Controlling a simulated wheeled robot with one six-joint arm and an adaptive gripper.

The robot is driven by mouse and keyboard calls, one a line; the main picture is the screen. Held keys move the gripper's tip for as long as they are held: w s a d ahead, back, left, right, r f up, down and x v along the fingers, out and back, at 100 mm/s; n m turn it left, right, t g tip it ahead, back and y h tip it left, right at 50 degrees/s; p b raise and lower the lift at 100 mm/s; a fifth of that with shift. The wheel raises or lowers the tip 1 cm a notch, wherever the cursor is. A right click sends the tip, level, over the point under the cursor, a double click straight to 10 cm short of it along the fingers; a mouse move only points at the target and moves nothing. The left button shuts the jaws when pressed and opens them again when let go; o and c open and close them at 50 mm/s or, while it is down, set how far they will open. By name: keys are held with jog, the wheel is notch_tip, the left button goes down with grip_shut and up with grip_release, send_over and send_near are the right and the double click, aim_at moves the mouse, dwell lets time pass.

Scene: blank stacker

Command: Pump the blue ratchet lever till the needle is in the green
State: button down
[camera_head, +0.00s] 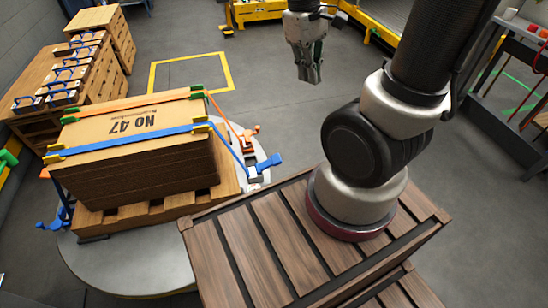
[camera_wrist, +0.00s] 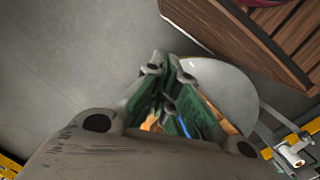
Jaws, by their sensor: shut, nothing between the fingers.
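The blue ratchet lever (camera_head: 267,163) sticks out at the right side of the strapped stack, at the lower end of the blue strap (camera_head: 135,138). A small pale fitting (camera_head: 254,174) sits beside it; I cannot make out a needle or a green zone. My gripper (camera_head: 312,80) hangs in the air above the floor, behind and to the right of the stack, clear of the lever. It is shut and empty. In the wrist view its green-padded fingers (camera_wrist: 168,72) come together, and bits of blue and orange show behind them, too covered to name.
The cardboard stack marked No 47 (camera_head: 125,128) lies on a wooden pallet (camera_head: 150,212) on a round grey turntable (camera_head: 130,268). An orange ratchet (camera_head: 247,137) is just beyond the blue one. A slatted wooden crate (camera_head: 270,245) stands at the front. Floor around my gripper is free.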

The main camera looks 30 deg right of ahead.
jog(key=w+f+n+g+h, duration=0.1)
jog(key=w+f+n+h, duration=0.1)
jog(key=w+f+n, duration=0.3)
jog(key=w+f+n+g+h, duration=0.1)
jog(key=f+n, duration=0.2)
jog(key=f, duration=0.4)
jog(key=n+t+h, duration=0.1)
jog(key=n+h, duration=0.1)
jog(key=n, duration=1.4)
send_over(277, 161)
jog(key=s+a, duration=0.2)
jog(key=a, duration=0.2)
notch_tip(277, 161, down, 16)
jog(key=f, duration=0.1)
jog(key=w+a+n, duration=0.1)
jog(key=n, duration=0.1)
jog(key=w+a+n+y, duration=0.1)
jog(key=n, duration=0.1)
jog(key=w+a+n+t, duration=0.1)
jog(key=n, duration=0.1)
jog(key=shift+w+f+n, duration=0.1)
jog(key=shift+f+n, duration=0.2)
jog(key=shift+d+f, duration=0.1)
jog(key=shift+d, duration=0.05)
jog(key=x, duration=1.3)
jog(key=shift+f, duration=0.5)
